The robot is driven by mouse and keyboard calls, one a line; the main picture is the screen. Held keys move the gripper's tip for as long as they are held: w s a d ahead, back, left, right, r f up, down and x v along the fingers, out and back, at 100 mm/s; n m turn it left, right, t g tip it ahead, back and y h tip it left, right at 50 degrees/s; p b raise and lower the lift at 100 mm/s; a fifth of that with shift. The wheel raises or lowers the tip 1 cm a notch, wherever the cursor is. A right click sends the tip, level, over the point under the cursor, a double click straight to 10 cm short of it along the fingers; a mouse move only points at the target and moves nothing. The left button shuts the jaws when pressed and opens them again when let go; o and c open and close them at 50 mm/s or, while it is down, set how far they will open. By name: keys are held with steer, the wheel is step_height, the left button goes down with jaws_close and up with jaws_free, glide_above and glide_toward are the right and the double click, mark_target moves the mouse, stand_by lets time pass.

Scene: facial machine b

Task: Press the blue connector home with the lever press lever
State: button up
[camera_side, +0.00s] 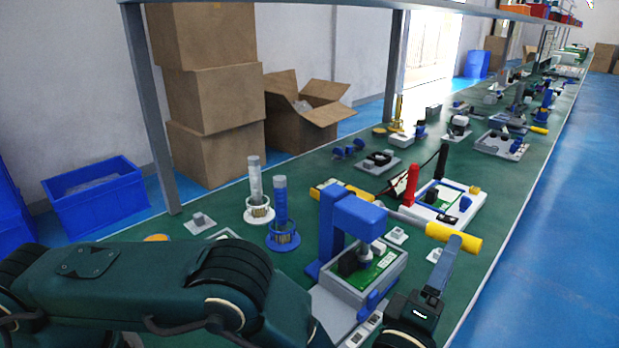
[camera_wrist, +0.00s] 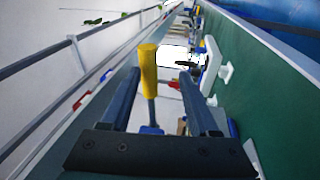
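The blue lever press (camera_side: 350,222) stands over a grey fixture (camera_side: 345,295) that holds a green circuit board (camera_side: 376,272). Its ram is above the board, and I cannot clearly make out the blue connector under it. A grey lever bar ends in a yellow grip (camera_side: 468,242) to the right of the press. My gripper (camera_side: 448,252) is at this grip, with a finger overlapping it in the side view. In the wrist view, the yellow grip (camera_wrist: 148,70) shows between my two spread fingers (camera_wrist: 163,78), closer to the left one. I cannot tell whether they touch.
Two spool-like posts, one white (camera_side: 258,195) and one blue (camera_side: 282,215), stand left of the press. A white fixture with a red post (camera_side: 411,184) is behind it. Cardboard boxes (camera_side: 212,100) and a blue bin (camera_side: 95,195) are at the back left. Small parts surround the press.

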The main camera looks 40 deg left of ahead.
steer(key=shift+v, duration=2.1)
